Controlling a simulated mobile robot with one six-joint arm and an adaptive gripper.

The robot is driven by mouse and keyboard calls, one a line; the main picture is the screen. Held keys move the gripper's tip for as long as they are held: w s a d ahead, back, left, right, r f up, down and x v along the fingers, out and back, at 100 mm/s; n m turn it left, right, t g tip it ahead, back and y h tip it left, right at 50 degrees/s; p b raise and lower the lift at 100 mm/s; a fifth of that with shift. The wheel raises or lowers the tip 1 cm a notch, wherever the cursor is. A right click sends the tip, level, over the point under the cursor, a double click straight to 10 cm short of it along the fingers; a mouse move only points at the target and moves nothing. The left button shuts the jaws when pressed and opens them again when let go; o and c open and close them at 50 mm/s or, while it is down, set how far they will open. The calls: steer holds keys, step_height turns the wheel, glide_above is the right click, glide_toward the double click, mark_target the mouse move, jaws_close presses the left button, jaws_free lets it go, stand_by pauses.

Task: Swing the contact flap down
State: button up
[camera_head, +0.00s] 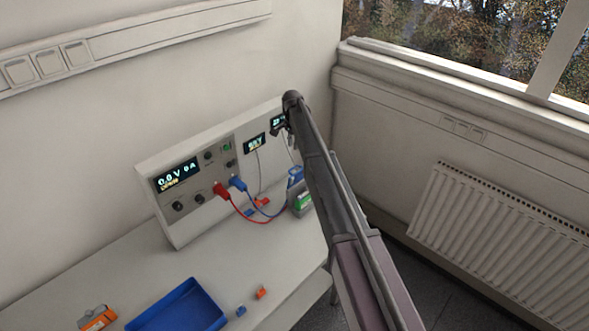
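The cycler (218,192) is a light grey panel on the bench at the wall, with lit displays, knobs and a red plug (221,190) and blue plug (237,183). A small grey holder (304,209) with a green part stands at its right end, partly behind my arm. A blue piece (295,175) sits raised above it; it may be the contact flap, but it is too small to be sure. My gripper (278,130) is at the arm's far end, in front of the panel's right display and above the blue piece. Its fingers are too small to read.
A blue tray (180,308) lies at the bench's front, with an orange and grey block (97,318) to its left. Small orange (262,292) and blue (241,310) pieces lie to its right. Red and blue leads loop across the bench. A radiator (500,235) hangs at right.

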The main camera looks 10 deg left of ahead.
mark_target(296, 176)
steer(key=shift+d+f+b, duration=0.1)
steer(key=shift+f+b, duration=5.05)
steer(key=shift+f, duration=0.3)
